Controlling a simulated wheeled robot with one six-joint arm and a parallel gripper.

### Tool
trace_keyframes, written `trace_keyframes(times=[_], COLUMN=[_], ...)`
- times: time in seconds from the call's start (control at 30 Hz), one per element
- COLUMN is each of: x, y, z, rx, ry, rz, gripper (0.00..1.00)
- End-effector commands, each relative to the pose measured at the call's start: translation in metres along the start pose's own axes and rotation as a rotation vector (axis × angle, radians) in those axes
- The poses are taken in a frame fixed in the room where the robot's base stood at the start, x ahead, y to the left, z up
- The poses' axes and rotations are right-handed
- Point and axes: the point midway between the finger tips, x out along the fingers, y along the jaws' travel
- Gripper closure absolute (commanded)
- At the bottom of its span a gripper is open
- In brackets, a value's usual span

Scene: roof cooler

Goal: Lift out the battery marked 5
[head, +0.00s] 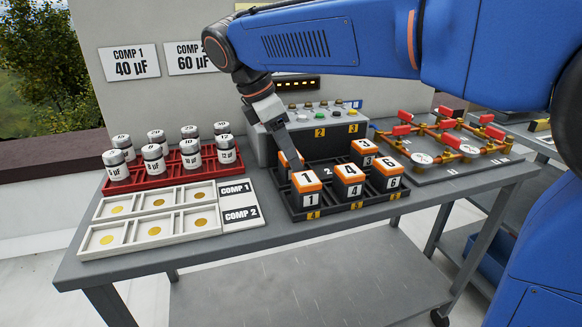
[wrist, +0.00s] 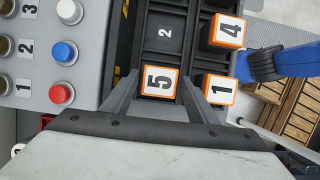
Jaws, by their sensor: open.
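The battery marked 5 (wrist: 158,82) has a white top with an orange rim and sits in the tray's back left compartment. In the wrist view my gripper (wrist: 157,95) is open, with one finger on either side of battery 5. I cannot tell whether the fingers touch it. The dark tray (head: 335,212) also holds batteries 1 (head: 308,190), 4 (head: 348,180), 6 (head: 387,175) and 3 (head: 363,150).
The compartment marked 2 (wrist: 165,33) is empty. A grey control box (head: 277,148) with buttons stands right behind the tray. Brass piping with red valves (head: 440,140) is at right.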

Motion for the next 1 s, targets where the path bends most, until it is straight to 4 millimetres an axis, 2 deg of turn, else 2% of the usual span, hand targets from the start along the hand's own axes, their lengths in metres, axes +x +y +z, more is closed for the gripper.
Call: trace_keyframes(times=[0.17,0.43,0.6,0.87,1.0], x=[0.017,0.019,0.019,0.017,0.007], y=[0.0,0.001,0.001,0.001,0.001], z=[0.0,0.0,0.0,0.0,0.005], rx=[0.0,-0.001,-0.001,0.0,0.0], ry=[0.0,0.0,0.0,0.0,0.001], rz=[0.0,0.001,0.001,0.001,0.002], gripper=[0.47,0.47,0.88,0.88,0.88])
